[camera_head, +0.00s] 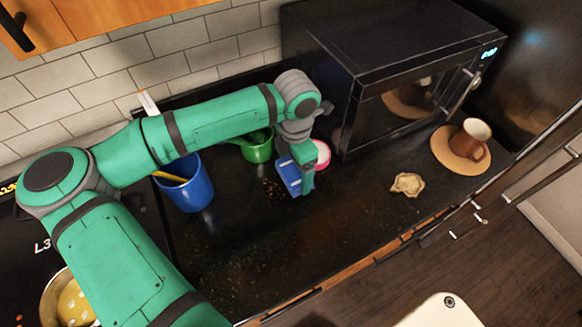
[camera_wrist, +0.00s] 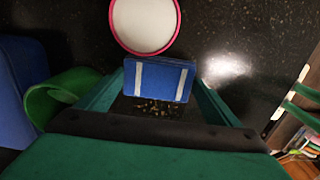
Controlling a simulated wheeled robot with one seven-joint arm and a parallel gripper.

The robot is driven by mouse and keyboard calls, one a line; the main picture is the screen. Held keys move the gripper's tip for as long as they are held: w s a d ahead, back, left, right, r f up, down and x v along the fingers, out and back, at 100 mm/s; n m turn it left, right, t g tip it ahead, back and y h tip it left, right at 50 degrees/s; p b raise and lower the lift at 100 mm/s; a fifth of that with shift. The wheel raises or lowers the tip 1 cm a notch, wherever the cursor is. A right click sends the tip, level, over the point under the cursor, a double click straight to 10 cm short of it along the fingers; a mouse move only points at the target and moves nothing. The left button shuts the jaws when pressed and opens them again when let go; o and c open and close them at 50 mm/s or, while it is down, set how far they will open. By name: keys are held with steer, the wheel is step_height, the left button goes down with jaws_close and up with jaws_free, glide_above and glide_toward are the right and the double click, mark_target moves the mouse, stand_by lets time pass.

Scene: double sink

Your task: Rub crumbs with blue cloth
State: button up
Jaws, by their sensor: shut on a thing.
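The blue cloth (camera_wrist: 158,80) is a folded pad with two pale stripes. It is held between the fingers of my gripper (camera_wrist: 155,98), and it also shows in the head view (camera_head: 289,177). My gripper (camera_head: 304,180) is shut on it, low over the black counter. Yellowish crumbs (camera_wrist: 153,107) lie on the counter right beside the cloth, on the near side in the wrist view. In the head view the crumbs (camera_head: 272,190) lie just left of the cloth. I cannot tell whether the cloth touches the counter.
A pink-rimmed white round dish (camera_wrist: 146,22) is close beyond the cloth. A green container (camera_head: 258,148) and a blue bucket (camera_head: 190,190) stand to the left. A black microwave (camera_head: 390,75), a brown mug (camera_head: 469,139) and a small pale item (camera_head: 408,184) are to the right. The front counter is clear.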

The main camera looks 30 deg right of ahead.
steer(key=shift+s+a, duration=0.1)
steer(key=shift+s, duration=0.8)
steer(key=shift+w+a, duration=0.2)
steer(key=shift+a, duration=2.35)
steer(key=shift+a+f, duration=0.2)
steer(key=shift+a, duration=1.5)
steer(key=shift+c, duration=0.3)
steer(key=shift+w+a+r, duration=0.1)
steer(key=shift+w+a, duration=0.05)
steer(key=shift+a, duration=1.7)
steer(key=shift+d+r, duration=0.1)
steer(key=shift+d, duration=4.1)
steer(key=shift+s+d, duration=0.2)
steer(key=shift+d, duration=0.35)
steer(key=shift+s+d, duration=0.15)
steer(key=shift+d, duration=1.25)
